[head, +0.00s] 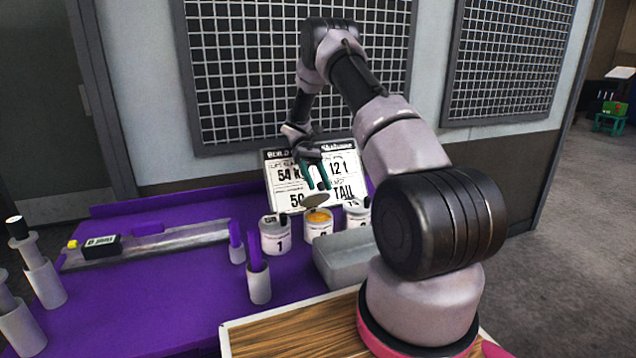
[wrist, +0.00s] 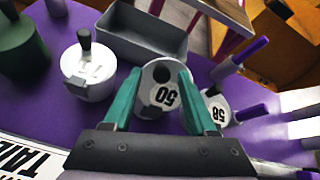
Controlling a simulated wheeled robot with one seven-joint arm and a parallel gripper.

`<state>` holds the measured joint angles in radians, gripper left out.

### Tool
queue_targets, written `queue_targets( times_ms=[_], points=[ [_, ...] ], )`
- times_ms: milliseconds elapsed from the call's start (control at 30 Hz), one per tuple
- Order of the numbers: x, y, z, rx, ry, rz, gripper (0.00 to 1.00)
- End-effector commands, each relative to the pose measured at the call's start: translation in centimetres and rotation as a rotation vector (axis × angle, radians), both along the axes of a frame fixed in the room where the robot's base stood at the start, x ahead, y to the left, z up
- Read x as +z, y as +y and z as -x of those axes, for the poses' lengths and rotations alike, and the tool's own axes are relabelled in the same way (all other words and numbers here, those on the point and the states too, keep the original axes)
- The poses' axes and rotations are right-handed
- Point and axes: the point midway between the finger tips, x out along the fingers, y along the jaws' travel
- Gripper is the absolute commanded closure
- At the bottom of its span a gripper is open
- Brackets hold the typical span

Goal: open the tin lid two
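Three white tins stand in a row on the purple table. The middle tin (head: 319,228) is uncovered at the top and shows orange contents. Its grey lid (head: 316,200) is tilted up above the opening; I cannot tell if it touches the rim. In the wrist view this lid (wrist: 163,98) has a dark knob and upside-down digits. My gripper (head: 318,180) is above and behind the lid. Its teal fingers (wrist: 160,80) are spread on either side of the lid and knob, with gaps visible.
A grey open tray (head: 345,262) sits close in front of the tins. A printed board (head: 285,178) stands behind them. Purple-handled holders (head: 259,285) stand at front left. A metal rail (head: 150,245) lies further left. Free purple surface (head: 160,300) shows at front left.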

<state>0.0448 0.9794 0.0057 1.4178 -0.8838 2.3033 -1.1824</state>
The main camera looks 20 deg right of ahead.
Motion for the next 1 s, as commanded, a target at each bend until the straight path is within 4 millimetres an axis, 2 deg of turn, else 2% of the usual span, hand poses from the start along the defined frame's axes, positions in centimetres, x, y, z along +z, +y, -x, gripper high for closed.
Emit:
queue_targets(
  times_ms=[333, 700, 1000],
  points=[
    [0.2, 0.0, -0.5, 0.001, -0.001, -0.001, 0.44],
    [2.7, 0.0, -5.1, 0.001, 0.000, 0.002, 0.44],
    [3.5, 0.0, -6.6, 0.000, -0.001, 0.000, 0.44]
  ],
)
